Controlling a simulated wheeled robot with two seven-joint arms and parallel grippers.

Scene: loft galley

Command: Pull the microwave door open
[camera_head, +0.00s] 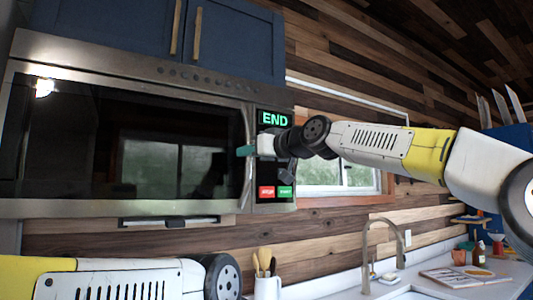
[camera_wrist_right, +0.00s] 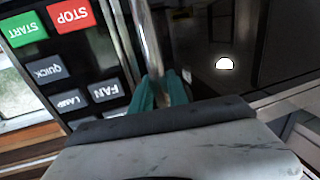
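The microwave (camera_head: 150,72) hangs under blue cabinets at the left, with a dark glass door (camera_head: 80,150) that looks closed. Its upright metal handle (camera_head: 248,121) is at the door's right edge, beside the control panel (camera_head: 275,172) with a green END display. My right gripper (camera_head: 246,151) is at the handle, reaching in from the right. In the right wrist view, its teal fingers (camera_wrist_right: 160,92) sit close together on either side of the handle bar (camera_wrist_right: 150,45) and appear shut on it. My left arm shows at the bottom left, but its gripper is out of view.
Below are a white counter with a sink and faucet (camera_head: 369,245), and a utensil holder (camera_head: 267,287). A board with food (camera_head: 460,277) and small bottles stand at the right. A window (camera_head: 335,172) is behind my right arm. Space in front of the door looks clear.

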